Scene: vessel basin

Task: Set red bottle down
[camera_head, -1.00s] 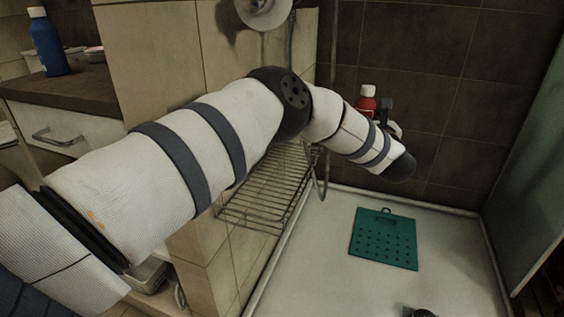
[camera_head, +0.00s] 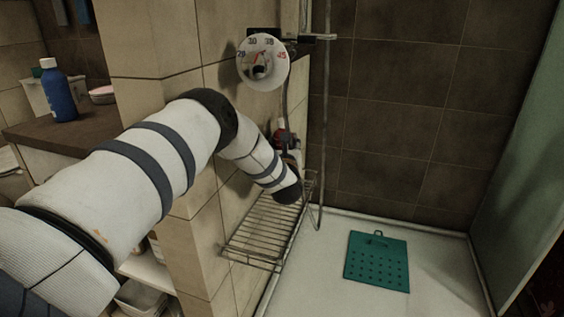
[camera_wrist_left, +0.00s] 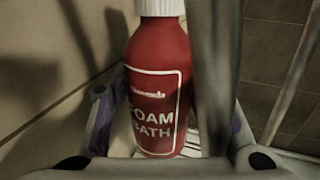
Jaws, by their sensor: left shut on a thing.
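The red bottle (camera_wrist_left: 158,82) has a white cap and a "FOAM BATH" label. It stands roughly upright between the two fingers of my left gripper (camera_wrist_left: 165,112), which is shut on it. In the head view, only a small red part of the bottle (camera_head: 278,136) shows beyond my left forearm. My left gripper (camera_head: 290,150) is mostly hidden there by my own wrist. It is above the back part of the wire rack (camera_head: 262,232) on the tiled wall. I cannot tell whether the bottle's base touches the rack. My right gripper is not in view.
A vertical metal pole (camera_wrist_left: 215,70) crosses in front of the bottle's right side. A round dial (camera_head: 263,61) sits on the wall above. The visible rack front is empty. A green mat (camera_head: 377,262) lies on the shower floor. A blue bottle (camera_head: 58,92) stands on the left counter.

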